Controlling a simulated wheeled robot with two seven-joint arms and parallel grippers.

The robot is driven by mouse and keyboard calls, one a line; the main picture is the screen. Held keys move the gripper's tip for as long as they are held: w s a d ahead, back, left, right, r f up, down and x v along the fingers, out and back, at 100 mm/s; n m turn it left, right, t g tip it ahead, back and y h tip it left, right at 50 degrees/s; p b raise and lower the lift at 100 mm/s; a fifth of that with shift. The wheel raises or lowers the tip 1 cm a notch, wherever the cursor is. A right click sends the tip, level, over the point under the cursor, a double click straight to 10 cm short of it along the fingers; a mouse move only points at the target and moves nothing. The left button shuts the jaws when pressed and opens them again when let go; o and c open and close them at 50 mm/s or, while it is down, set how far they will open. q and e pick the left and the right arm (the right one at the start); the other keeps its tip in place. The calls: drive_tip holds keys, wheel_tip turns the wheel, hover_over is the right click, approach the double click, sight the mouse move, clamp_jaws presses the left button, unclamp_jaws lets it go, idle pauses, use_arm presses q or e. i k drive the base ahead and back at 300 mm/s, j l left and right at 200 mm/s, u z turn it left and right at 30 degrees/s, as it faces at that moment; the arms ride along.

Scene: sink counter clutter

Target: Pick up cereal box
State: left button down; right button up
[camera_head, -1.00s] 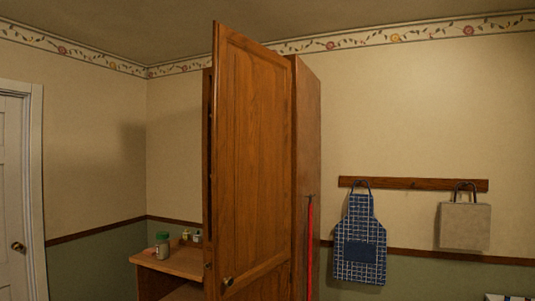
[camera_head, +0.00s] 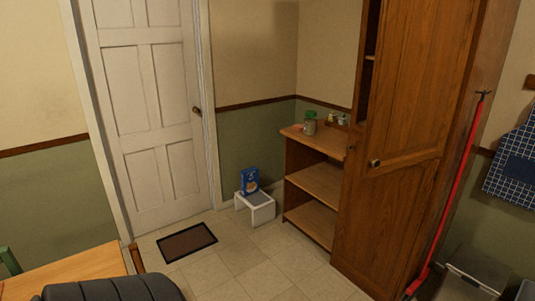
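A blue box (camera_head: 249,181) with a light and orange picture on its front, which looks like the cereal box, stands upright on a small white stool (camera_head: 262,210). The stool is on the floor in the far corner, between the white door and the wooden shelf unit. The box is small in view and its lettering cannot be read. Neither of my grippers is in view.
An open-shelved wooden unit (camera_head: 313,188) and tall cabinet (camera_head: 410,150) stand right of the stool. A dark doormat (camera_head: 187,242) lies before the door (camera_head: 150,110). A wooden table (camera_head: 75,272) and dark rounded object (camera_head: 115,289) are near left. Tiled floor between is clear.

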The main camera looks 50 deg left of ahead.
sight(249, 177)
drive_tip(key=u, duration=1.8)
drive_tip(key=l+u, duration=0.5)
drive_tip(key=u, duration=0.2)
drive_tip(key=l+u, duration=0.3)
drive_tip(key=i+l+u, duration=0.15)
drive_tip(key=l+u, duration=0.3)
drive_tip(key=i+l+u, duration=0.1)
drive_tip(key=l+u, duration=1.15)
drive_tip(key=l, duration=0.15)
drive_tip(key=k+l+u, duration=0.15)
drive_tip(key=l+u, duration=0.3)
drive_tip(key=i+l+u, duration=0.15)
drive_tip(key=l, duration=0.6)
drive_tip(key=l+u, duration=0.1)
drive_tip(key=l, duration=0.65)
drive_tip(key=i+l+u, duration=0.15)
drive_tip(key=l, duration=0.6)
drive_tip(key=l+z, duration=0.55)
drive_tip(key=z, duration=0.15)
drive_tip(key=i+l+z, duration=0.1)
drive_tip(key=l+z, duration=0.25)
drive_tip(key=j, duration=0.1)
